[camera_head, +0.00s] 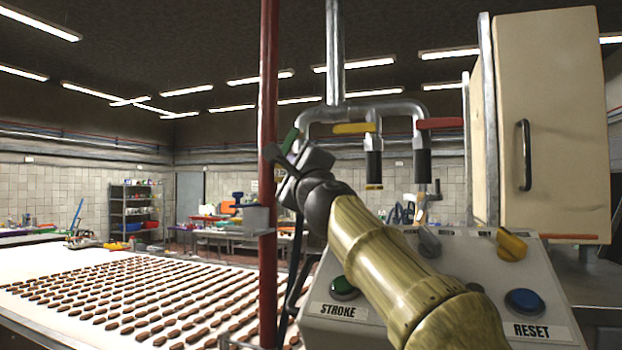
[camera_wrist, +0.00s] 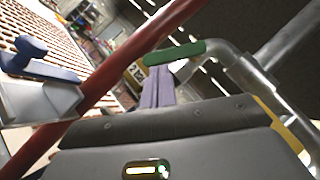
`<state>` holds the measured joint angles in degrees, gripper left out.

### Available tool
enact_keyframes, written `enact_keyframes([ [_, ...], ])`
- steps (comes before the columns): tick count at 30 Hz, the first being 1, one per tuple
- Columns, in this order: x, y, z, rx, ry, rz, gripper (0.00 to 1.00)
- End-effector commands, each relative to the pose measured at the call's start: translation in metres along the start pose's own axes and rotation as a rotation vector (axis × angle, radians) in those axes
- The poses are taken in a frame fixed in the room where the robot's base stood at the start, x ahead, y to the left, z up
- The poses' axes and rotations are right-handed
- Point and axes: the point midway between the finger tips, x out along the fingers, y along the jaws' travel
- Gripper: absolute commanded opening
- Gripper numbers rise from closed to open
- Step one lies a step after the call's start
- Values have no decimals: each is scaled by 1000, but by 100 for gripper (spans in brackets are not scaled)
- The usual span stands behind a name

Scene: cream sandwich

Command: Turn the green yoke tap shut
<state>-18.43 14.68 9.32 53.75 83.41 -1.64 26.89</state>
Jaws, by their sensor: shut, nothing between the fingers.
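The green tap handle (camera_head: 290,140) is at the left end of the grey pipe manifold, seen narrow and tilted in the head view. In the wrist view the green handle (camera_wrist: 175,52) is a rounded bar just beyond my fingertips. My gripper (camera_head: 275,158) is at the left end of the pipes, just below the green handle. Its fingers (camera_wrist: 157,72) are shut together and empty, with their tips close under the handle's left half. I cannot tell whether they touch it. The tap's body is mostly hidden behind my gripper.
A yellow handle (camera_head: 353,128) and a red handle (camera_head: 440,123) sit on neighbouring taps to the right. A red post (camera_head: 268,90) stands close beside my gripper. A control panel (camera_head: 395,300) is below, a cream cabinet (camera_head: 565,120) at right, a conveyor with rows of biscuits at left.

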Motion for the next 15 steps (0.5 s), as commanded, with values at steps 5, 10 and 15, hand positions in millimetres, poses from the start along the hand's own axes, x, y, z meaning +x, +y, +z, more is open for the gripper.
enact_keyframes([
  [5,2,9,5,55,-6,-48,0],
  [10,6,8,10,86,-5,-78,0],
  [15,14,10,17,86,-4,-76,0],
])
